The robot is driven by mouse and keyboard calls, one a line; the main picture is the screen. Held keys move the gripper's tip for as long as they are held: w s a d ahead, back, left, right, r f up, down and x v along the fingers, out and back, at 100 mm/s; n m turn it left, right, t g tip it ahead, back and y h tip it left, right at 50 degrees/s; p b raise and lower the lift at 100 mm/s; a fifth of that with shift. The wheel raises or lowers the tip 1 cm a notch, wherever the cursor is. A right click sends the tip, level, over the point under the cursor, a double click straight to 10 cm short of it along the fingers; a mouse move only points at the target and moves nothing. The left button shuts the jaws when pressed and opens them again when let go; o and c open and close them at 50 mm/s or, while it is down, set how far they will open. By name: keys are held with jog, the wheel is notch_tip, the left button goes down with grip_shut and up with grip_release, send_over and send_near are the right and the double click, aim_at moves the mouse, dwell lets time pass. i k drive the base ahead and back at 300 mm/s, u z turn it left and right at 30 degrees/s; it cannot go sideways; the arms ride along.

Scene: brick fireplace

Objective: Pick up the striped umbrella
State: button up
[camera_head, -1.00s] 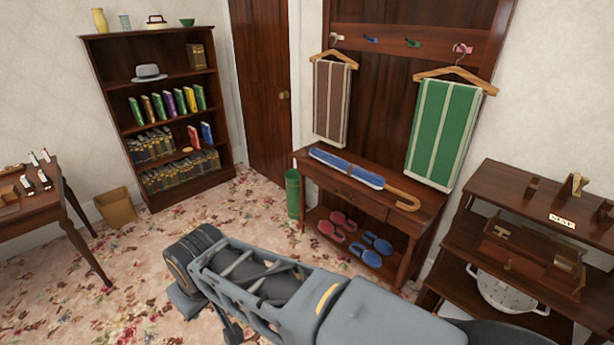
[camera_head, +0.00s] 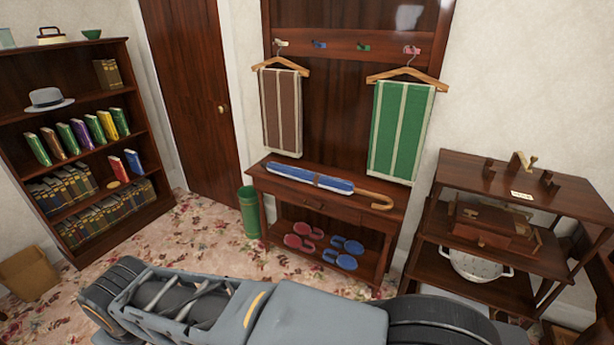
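A striped umbrella (camera_head: 305,178), blue and white with a curved wooden handle (camera_head: 362,199), lies furled across the top of a dark wooden hall bench (camera_head: 285,188). Its handle points right and reaches the bench's right end. A dark band wraps its middle. My grey arm crosses the bottom of the view, in front of and below the bench, apart from the umbrella. My gripper's fingertips cannot be made out.
Brown and green striped towels (camera_head: 398,130) hang on hangers above the bench. Red and blue slippers (camera_head: 343,252) lie on its lower shelf. A green bin (camera_head: 250,212) stands left of it, a shelf unit (camera_head: 507,252) right. A bookcase (camera_head: 72,150) is at left. Floor between is clear.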

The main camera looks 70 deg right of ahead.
aim_at(336, 185)
jog(key=z, duration=0.4)
jog(key=i, duration=1.9)
jog(key=z, duration=1.4)
jog(key=i, duration=1)
jog(key=z, duration=1.45)
jog(key=i, duration=0.4)
jog(key=z, duration=0.35)
